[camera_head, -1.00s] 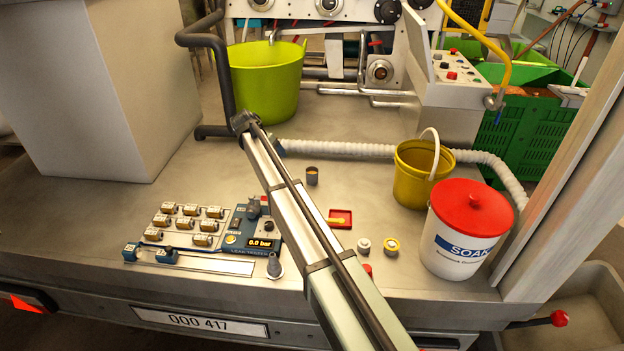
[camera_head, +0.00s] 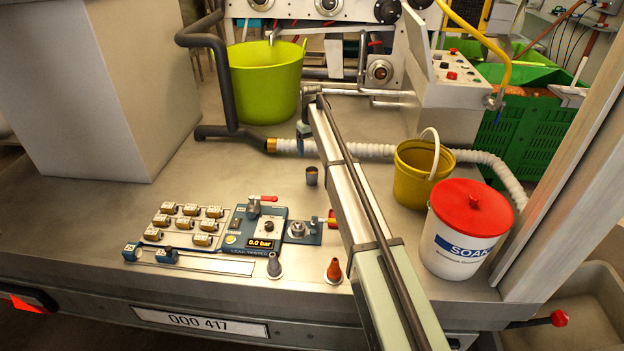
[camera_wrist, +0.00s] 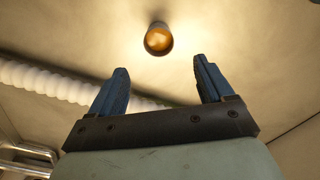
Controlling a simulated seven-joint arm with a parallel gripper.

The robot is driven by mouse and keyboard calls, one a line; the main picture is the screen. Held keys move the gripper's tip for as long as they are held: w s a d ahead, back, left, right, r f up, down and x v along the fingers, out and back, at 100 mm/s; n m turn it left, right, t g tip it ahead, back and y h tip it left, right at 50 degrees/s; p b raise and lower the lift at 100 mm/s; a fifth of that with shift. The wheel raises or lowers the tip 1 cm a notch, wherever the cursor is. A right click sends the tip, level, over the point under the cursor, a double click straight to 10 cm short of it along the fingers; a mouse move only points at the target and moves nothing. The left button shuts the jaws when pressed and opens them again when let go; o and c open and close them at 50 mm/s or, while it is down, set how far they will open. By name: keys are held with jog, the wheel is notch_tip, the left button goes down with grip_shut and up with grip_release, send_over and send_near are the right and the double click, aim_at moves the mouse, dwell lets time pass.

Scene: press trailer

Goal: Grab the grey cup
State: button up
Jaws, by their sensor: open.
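The grey cup (camera_head: 312,176) is small and stands upright on the deck, left of my arm in the head view. In the wrist view the cup (camera_wrist: 158,47) shows its round mouth and an orange-brown inside. My gripper (camera_wrist: 160,66) is open, with two blue fingers apart and nothing between them. The cup lies past the fingertips, roughly centred between them and apart from both. In the head view my gripper (camera_head: 304,128) is at the arm's far end, beyond the cup and near the white hose; its fingers are partly hidden there.
The white ribbed hose (camera_head: 375,151) runs behind the cup. A yellow bucket (camera_head: 412,188) and a red-lidded white bucket (camera_head: 462,240) stand to the right. The leak tester panel (camera_head: 255,230) lies front left, a red cone (camera_head: 333,270) in front. Deck left of the cup is clear.

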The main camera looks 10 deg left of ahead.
aim_at(312, 176)
jog(key=shift+d+f, duration=0.1)
jog(key=shift+f, duration=4.7)
grip_shut()
